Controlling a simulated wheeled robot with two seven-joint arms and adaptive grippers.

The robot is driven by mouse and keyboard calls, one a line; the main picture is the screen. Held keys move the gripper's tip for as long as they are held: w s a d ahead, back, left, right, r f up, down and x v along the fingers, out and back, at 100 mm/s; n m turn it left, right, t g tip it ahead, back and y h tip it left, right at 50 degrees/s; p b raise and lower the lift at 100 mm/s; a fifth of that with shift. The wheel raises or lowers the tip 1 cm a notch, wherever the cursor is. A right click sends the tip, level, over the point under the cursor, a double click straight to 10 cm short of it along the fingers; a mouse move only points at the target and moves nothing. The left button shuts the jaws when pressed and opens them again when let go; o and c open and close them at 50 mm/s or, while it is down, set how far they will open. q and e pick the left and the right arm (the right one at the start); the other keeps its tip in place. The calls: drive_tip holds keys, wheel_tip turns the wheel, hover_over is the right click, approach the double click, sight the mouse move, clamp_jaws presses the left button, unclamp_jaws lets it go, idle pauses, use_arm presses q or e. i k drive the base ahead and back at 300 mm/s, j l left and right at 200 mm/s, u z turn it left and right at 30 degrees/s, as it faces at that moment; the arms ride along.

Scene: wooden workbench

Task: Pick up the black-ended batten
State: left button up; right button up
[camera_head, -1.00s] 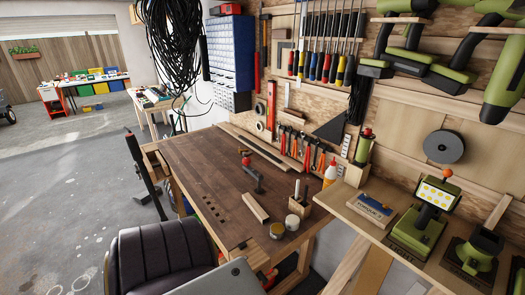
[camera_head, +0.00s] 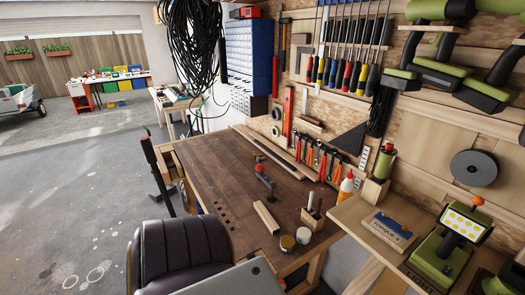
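A short pale wooden batten (camera_head: 266,217) lies near the front of the dark workbench top (camera_head: 205,175), next to a clamp. Long thin wooden strips (camera_head: 268,150) lie along the back of the bench by the wall. I cannot make out a black end on any of these pieces at this size. Neither of my grippers is in view.
A red-handled clamp (camera_head: 265,181), two round tins (camera_head: 287,243), a wooden block with upright items (camera_head: 312,214) and a glue bottle (camera_head: 346,187) stand on the bench. A dark chair (camera_head: 185,250) stands in front. A shelf (camera_head: 350,215) with green tools is at right. The bench's left-middle is clear.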

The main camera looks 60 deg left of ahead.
sight(274, 229)
drive_tip(key=z, duration=0.45)
drive_tip(key=j+z, duration=0.15)
drive_tip(key=z, duration=0.3)
drive_tip(key=j+z, duration=0.1)
drive_tip(key=z, duration=0.35)
drive_tip(key=j+z, duration=0.1)
drive_tip(key=z, duration=0.35)
drive_tip(key=j+z, duration=0.1)
drive_tip(key=z, duration=0.35)
drive_tip(key=j+u, duration=0.2)
drive_tip(key=u, duration=1.05)
